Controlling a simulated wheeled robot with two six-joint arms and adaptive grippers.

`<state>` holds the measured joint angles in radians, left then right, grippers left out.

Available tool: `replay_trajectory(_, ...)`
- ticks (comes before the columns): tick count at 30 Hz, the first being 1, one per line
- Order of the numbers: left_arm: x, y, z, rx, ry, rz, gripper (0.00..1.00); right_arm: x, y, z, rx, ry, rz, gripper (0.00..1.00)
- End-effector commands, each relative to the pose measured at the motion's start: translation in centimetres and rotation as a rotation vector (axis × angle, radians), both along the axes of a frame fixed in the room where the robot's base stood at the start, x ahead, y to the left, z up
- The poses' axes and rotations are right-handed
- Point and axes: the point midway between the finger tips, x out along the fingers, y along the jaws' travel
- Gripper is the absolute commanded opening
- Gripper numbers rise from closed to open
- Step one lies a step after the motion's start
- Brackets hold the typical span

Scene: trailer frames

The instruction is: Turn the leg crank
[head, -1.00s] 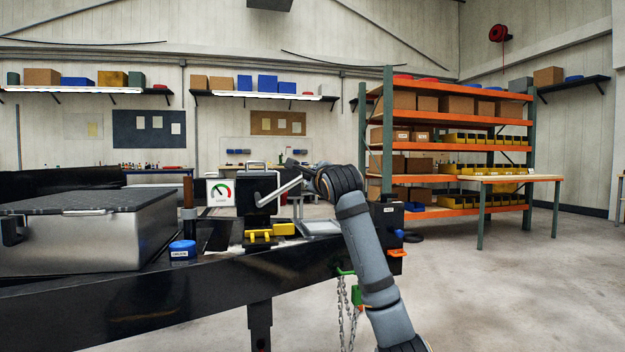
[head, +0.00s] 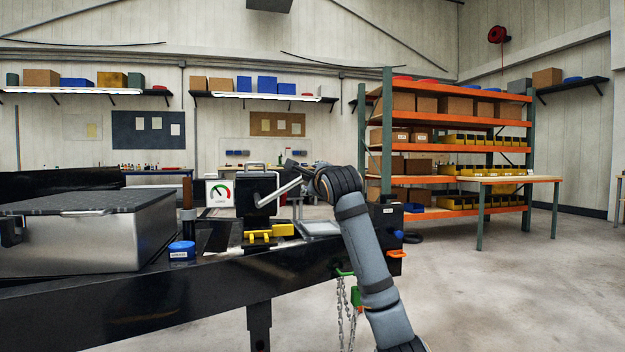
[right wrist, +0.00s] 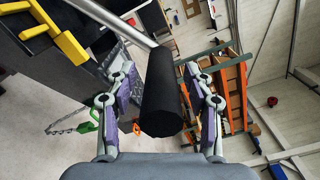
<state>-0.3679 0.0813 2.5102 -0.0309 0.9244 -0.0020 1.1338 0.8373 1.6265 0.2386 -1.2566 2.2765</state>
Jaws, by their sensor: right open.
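The leg crank (head: 279,193) is a silver arm on a black box on the trailer frame, pointing up and right. In the right wrist view its silver rod (right wrist: 112,22) comes in from the top left and meets a black cylindrical handle (right wrist: 158,95). My right gripper (right wrist: 160,75) is open, with one finger on each side of the handle and visible gaps between. In the head view, my right wrist hides most of the gripper and the handle. My left gripper is not in view.
A gauge (head: 220,193) stands left of the crank, with yellow blocks (head: 258,238) in front. A chain (head: 342,310) hangs below the frame's end. Open floor lies to the right.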

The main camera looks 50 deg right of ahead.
Motion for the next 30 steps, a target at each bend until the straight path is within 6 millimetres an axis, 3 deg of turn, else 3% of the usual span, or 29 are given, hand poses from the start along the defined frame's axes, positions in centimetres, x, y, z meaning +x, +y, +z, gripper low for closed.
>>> replay_trajectory(5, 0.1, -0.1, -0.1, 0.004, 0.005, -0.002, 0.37, -0.8, 0.3, 0.1, -0.003, -0.002, -0.003, 0.52)
replay_trajectory(15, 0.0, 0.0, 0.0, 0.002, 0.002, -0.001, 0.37, -7.7, 4.6, 0.1, -0.010, 0.003, -0.005, 0.52)
replay_trajectory(18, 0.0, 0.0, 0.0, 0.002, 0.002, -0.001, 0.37, -8.9, 5.2, 0.1, -0.007, 0.000, -0.005, 0.52)
replay_trajectory(30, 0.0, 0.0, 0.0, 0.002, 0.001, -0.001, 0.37, -10.2, 6.3, 0.0, 0.000, 0.001, 0.000, 0.52)
